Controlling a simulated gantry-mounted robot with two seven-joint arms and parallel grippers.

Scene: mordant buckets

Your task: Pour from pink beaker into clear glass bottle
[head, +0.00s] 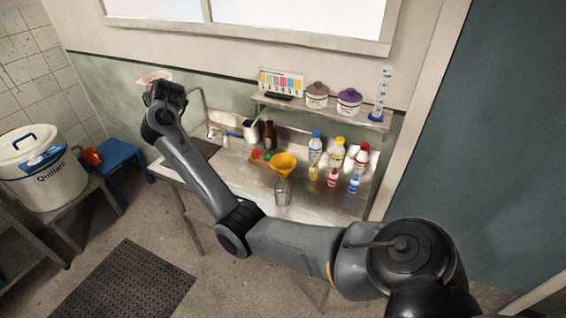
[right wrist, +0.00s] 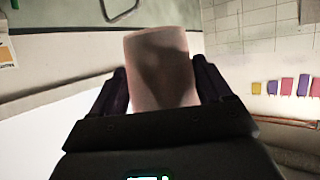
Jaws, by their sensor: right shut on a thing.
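The pink beaker (head: 154,76) is held up high at the left, in front of the wall and well above the bench. My right gripper (head: 163,92) is shut on it. In the right wrist view the beaker (right wrist: 160,70) sits between the two dark fingers (right wrist: 160,85); its contents cannot be seen. The clear glass bottle (head: 283,192) stands upright near the bench's front edge, with a yellow funnel (head: 284,163) in its mouth. The beaker is far to the left of the bottle and higher. My left gripper is out of view.
The metal bench (head: 235,173) also carries a brown bottle (head: 270,135), several colour-capped bottles and a pot (head: 250,130). A shelf (head: 320,110) above holds two lidded jars and a measuring cylinder (head: 382,92). A white bucket (head: 45,185) and blue stool (head: 122,155) stand left.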

